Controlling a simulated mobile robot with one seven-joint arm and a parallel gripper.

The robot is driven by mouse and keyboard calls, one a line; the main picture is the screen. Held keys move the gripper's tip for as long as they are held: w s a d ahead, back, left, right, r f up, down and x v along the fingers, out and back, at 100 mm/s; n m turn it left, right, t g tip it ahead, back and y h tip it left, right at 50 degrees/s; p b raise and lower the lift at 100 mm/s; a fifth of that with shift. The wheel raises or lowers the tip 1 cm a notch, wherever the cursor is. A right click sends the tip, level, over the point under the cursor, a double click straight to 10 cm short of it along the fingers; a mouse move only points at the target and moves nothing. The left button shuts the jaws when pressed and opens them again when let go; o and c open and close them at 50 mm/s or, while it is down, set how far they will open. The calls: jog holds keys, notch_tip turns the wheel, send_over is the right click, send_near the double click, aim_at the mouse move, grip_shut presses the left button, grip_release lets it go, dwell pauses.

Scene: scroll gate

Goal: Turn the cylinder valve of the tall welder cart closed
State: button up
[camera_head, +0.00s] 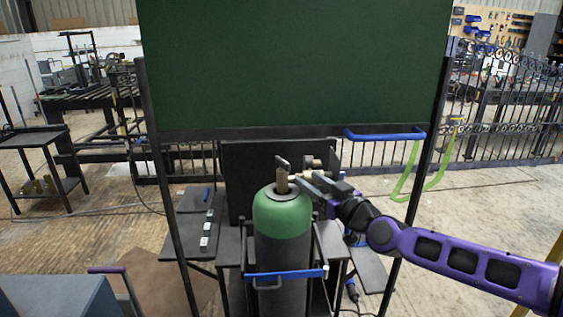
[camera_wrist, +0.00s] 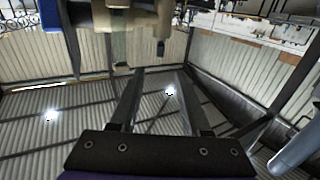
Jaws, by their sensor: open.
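The tall welder cart (camera_head: 286,273) stands in the centre of the head view and carries a dark gas cylinder with a green top (camera_head: 282,217). A brass-coloured cylinder valve (camera_head: 282,180) with a small dark piece on top rises from the cylinder. My gripper (camera_head: 306,181) reaches in from the right, its tips close beside the valve. In the wrist view my gripper's two fingers (camera_wrist: 160,82) are apart with nothing seen between them. Tan valve parts (camera_wrist: 130,17) show at the top edge, beyond the fingertips. Contact with the valve cannot be told.
A large green panel (camera_head: 295,65) hangs above the cart between dark posts, with a blue bar (camera_head: 385,134) at its lower right. A green hose (camera_head: 408,172) hangs on the right. Metal gates (camera_head: 510,95) stand behind. A dark side table (camera_head: 37,150) stands far left.

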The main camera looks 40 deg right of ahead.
aim_at(282, 159)
jog(key=w, duration=0.8)
jog(key=w+d, duration=0.1)
jog(key=w, duration=0.4)
jog(key=shift+b, duration=0.35)
jog(key=shift+d, duration=0.1)
grip_shut()
